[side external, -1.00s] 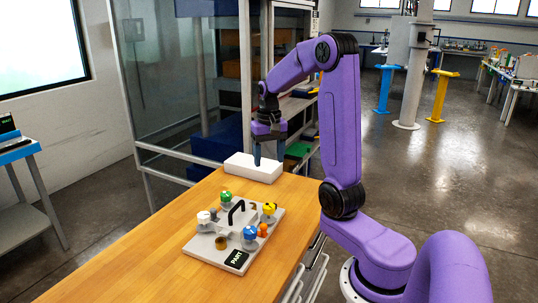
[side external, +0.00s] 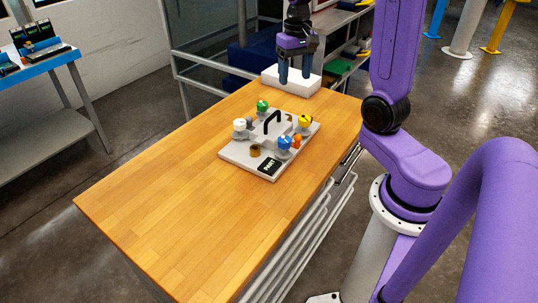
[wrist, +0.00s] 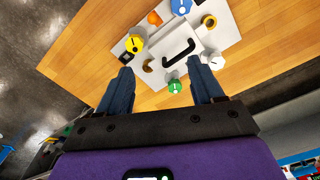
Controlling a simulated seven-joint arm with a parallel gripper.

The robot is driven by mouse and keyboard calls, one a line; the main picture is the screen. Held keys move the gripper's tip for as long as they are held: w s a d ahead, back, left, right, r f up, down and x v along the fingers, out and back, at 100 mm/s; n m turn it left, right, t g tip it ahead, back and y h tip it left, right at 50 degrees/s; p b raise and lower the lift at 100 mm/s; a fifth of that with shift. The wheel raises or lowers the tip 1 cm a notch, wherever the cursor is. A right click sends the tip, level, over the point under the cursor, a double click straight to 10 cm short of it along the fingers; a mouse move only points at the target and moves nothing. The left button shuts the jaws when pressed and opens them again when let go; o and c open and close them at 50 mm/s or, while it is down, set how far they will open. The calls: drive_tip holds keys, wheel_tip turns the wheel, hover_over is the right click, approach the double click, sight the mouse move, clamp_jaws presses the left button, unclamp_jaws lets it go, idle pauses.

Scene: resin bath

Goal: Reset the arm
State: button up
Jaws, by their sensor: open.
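My gripper (side external: 294,77) is open and empty, with its blue fingers pointing down, above the far part of the wooden table. It also shows in the wrist view (wrist: 162,92), fingers apart, with the part board beyond them. The grey part board (side external: 236,155) lies on the table, nearer the camera than the gripper. It has a black handle (side external: 272,121), a green knob (side external: 262,106), a yellow knob (side external: 305,121), a blue knob (side external: 285,142), a white knob (side external: 239,124), an orange piece (side external: 296,140) and a brass-coloured ring (side external: 255,150). The gripper touches none of these.
A white box (side external: 300,86) stands at the table's far end, behind the fingers. The near half of the wooden table (side external: 180,210) is clear. A metal-framed enclosure (side external: 205,65) stands behind the table. A blue-edged bench (side external: 50,54) is at the left.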

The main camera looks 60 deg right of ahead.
drive_tip(key=s+a+n, duration=0.4)
drive_tip(key=a+n, duration=0.1)
drive_tip(key=a, duration=0.3)
drive_tip(key=s+a+n, duration=0.3)
drive_tip(key=a+n, duration=0.1)
drive_tip(key=a, duration=0.4)
drive_tip(key=s+a+f+n, duration=0.1)
drive_tip(key=s+a+n, duration=0.1)
drive_tip(key=s+n, duration=0.2)
drive_tip(key=s+a+f+n, duration=0.1)
drive_tip(key=s+n, duration=0.3)
drive_tip(key=s, duration=0.7)
drive_tip(key=shift+a+f+n, duration=0.2)
drive_tip(key=shift+a+n, duration=0.1)
drive_tip(key=shift+a, duration=0.5)
